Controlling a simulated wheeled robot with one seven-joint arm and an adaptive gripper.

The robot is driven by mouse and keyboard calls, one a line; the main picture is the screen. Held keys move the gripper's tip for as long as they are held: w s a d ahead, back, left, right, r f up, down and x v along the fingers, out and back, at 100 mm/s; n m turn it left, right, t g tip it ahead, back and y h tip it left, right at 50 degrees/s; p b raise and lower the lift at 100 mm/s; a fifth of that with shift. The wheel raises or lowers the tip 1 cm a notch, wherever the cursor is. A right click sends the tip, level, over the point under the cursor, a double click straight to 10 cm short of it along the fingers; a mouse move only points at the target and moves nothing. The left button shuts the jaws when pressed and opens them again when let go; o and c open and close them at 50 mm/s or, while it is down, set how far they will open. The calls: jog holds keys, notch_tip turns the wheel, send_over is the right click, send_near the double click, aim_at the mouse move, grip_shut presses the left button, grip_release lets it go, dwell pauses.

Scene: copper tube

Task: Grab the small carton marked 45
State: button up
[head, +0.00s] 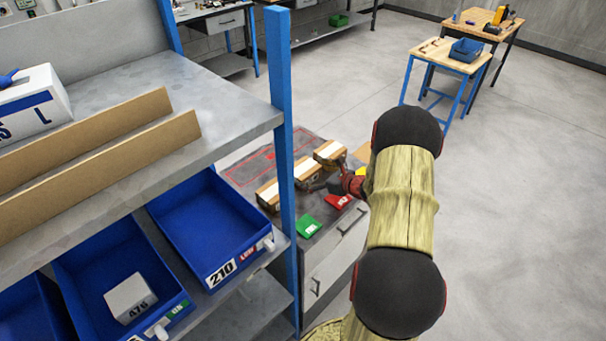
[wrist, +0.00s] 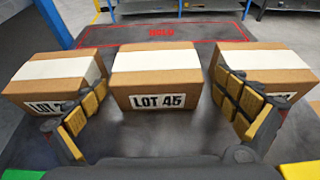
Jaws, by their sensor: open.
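The small carton marked LOT 45 (wrist: 155,78) is brown with a white strip across its top. It stands in the middle of the wrist view, between two like cartons. In the head view several cartons sit on the dark bench top, and the labels there are too small to read. My gripper (wrist: 165,118) is open, with its yellow-padded fingers to the left and right of the LOT 45 carton's near part. I cannot tell whether the fingers touch any carton. In the head view my gripper (head: 335,184) is beside the cartons, partly hidden by my arm.
A left carton (wrist: 52,82), its LOT label partly hidden, and a right carton (wrist: 265,68) flank the middle one closely. A red HOLD outline (wrist: 160,32) lies behind them. A green card (head: 308,226) and red card (head: 338,201) lie near the bench edge. A blue post (head: 282,120) stands left.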

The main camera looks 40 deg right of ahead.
aim_at(303, 171)
jog(key=x, duration=0.4)
jog(key=shift+w+a+b, duration=0.1)
jog(key=shift+a+b, duration=0.1)
jog(key=shift+b, duration=0.2)
jog(key=shift+r, duration=0.1)
jog(key=shift+c, duration=1.2)
jog(key=c, duration=1.1)
jog(key=shift+r, duration=0.1)
jog(key=shift+c, duration=0.4)
